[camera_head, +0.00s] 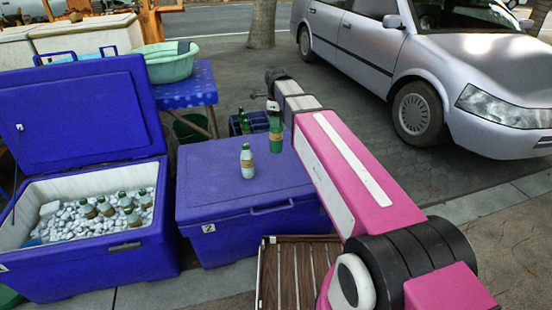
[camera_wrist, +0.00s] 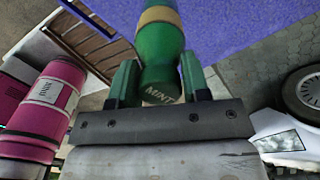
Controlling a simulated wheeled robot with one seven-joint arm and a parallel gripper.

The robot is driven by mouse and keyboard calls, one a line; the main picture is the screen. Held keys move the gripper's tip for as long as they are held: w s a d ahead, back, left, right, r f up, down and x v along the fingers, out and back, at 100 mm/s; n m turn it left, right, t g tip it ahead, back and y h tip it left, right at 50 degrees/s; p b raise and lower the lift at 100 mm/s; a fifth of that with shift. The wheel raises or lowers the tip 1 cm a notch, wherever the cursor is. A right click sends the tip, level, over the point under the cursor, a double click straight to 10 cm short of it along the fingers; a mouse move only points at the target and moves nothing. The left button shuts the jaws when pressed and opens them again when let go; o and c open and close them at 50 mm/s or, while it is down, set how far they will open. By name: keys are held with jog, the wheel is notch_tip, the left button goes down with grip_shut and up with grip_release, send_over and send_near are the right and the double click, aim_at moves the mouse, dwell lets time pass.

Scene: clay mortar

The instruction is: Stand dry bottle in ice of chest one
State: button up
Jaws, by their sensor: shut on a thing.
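My gripper (camera_wrist: 159,80) is shut on a green bottle (camera_wrist: 160,38) with a tan band and the word MINT. In the head view this green bottle (camera_head: 275,135) looks upright near the far right of the closed blue chest (camera_head: 215,205) marked 2; whether it touches the lid I cannot tell. A paler, frosted-looking bottle (camera_head: 247,160) with a tan label stands on that lid. The open blue chest (camera_head: 125,265) at left holds white ice (camera_head: 75,222) with several pale bottles (camera_head: 125,200) standing in it. Its number is cut off at the frame edge.
A blue table with a green basin (camera_head: 168,62) stands behind the chests. A blue crate (camera_head: 250,122) with green bottles is behind the closed chest. A wooden slatted piece (camera_head: 298,270) lies in front. A silver car (camera_head: 400,60) is parked at right. The open lid (camera_head: 75,110) rises behind the ice.

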jog(key=shift+r, duration=3.65)
